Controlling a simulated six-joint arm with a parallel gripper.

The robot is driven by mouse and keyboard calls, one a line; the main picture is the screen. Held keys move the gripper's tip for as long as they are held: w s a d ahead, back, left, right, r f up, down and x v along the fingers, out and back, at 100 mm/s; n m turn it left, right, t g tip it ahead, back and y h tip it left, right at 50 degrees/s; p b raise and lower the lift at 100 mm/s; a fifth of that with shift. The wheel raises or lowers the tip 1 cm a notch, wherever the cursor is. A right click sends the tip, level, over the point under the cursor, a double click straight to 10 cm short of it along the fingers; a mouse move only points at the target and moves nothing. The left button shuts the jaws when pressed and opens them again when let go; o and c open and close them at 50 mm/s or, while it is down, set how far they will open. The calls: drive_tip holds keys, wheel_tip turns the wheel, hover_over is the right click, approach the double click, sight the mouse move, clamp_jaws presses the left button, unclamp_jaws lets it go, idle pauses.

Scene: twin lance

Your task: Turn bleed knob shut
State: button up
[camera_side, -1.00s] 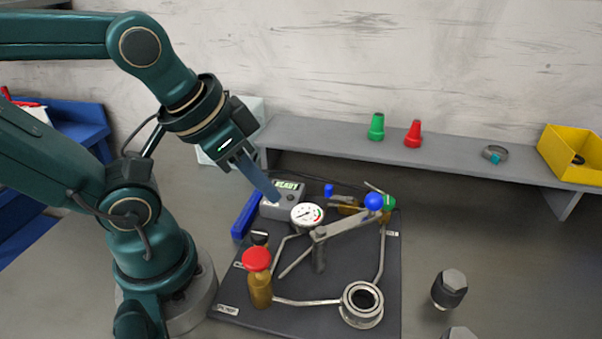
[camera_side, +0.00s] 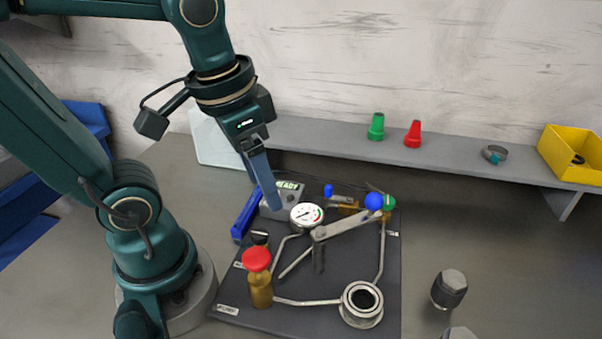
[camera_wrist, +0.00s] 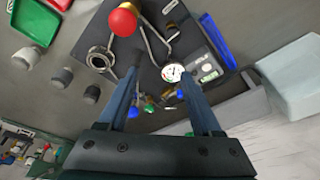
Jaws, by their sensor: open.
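A dark panel (camera_side: 345,275) on the bench carries several knobs; I cannot tell which is the bleed knob. A red knob (camera_side: 256,259) tops a brass valve at the front left, also in the wrist view (camera_wrist: 124,20). Behind it is a black knob (camera_side: 259,238). A small blue knob (camera_side: 328,190) and a green knob (camera_side: 389,202) sit at the back, near a brass body. My gripper (camera_side: 277,206) is open and empty, pointing down left of the gauge (camera_side: 307,215). It also shows in the wrist view (camera_wrist: 160,72).
A grey box reading READY (camera_side: 284,203) and a blue bar (camera_side: 246,215) are close to my gripper. A ring fitting (camera_side: 362,303) is at the panel's front. A grey shelf (camera_side: 455,158) bears green and red cones, a clamp and a yellow bin (camera_side: 573,155). Bolts stand at right.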

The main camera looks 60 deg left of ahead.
drive_tip(key=w+g, duration=0.1)
drive_tip(key=g, duration=0.6)
hover_over(260, 233)
drive_tip(key=w, duration=0.3)
wheel_tip(260, 233, down, 6)
drive_tip(key=shift+x, duration=2.7)
drive_tip(key=shift+s+r, duration=0.1)
drive_tip(key=shift+s, duration=0.05)
clamp_jaws()
